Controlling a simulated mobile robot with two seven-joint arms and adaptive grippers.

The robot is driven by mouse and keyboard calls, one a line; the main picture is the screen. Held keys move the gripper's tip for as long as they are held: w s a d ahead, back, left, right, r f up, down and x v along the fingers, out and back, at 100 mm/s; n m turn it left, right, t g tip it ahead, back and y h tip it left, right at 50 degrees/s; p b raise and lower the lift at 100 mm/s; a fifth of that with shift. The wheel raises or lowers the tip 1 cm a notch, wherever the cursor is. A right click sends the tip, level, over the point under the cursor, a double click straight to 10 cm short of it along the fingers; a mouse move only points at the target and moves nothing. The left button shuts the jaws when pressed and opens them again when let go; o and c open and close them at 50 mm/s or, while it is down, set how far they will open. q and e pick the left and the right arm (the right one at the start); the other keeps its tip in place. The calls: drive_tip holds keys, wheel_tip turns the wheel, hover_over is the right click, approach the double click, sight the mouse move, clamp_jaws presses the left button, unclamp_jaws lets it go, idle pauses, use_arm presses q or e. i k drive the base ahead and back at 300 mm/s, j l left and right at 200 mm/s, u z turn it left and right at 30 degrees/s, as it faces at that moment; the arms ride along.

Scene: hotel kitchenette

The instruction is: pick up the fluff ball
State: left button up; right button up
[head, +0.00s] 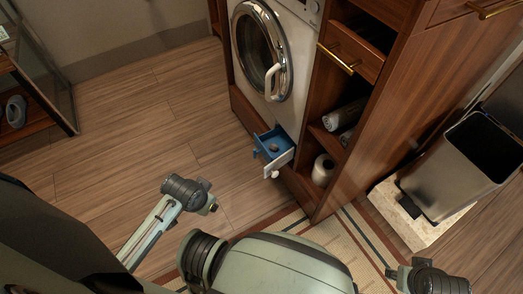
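A small brownish lump, which looks like the fluff ball (273,147), lies in a blue pull-out drawer (265,139) low at the front of the white washing machine (292,60). The drawer is pulled out and has a white front. Parts of my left arm show at the lower left and a part of my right arm at the lower right edge. I can make out no gripper fingers on either arm. Neither arm touches the drawer or the lump.
A wooden cabinet (370,130) with an open-looking drawer, rolled items and a white roll (323,170) stands right of the machine. A metal bin (458,165) stands further right. A glass-sided shelf (45,65) is at the left. The wooden floor (150,120) between is clear.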

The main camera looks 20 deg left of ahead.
sight(273, 147)
drive_tip(key=i+l+u, duration=0.15)
drive_tip(key=l, duration=0.2)
drive_tip(key=i+l+u, duration=0.35)
drive_tip(key=l, duration=0.5)
drive_tip(key=i+j, duration=0.05)
drive_tip(key=i, duration=0.05)
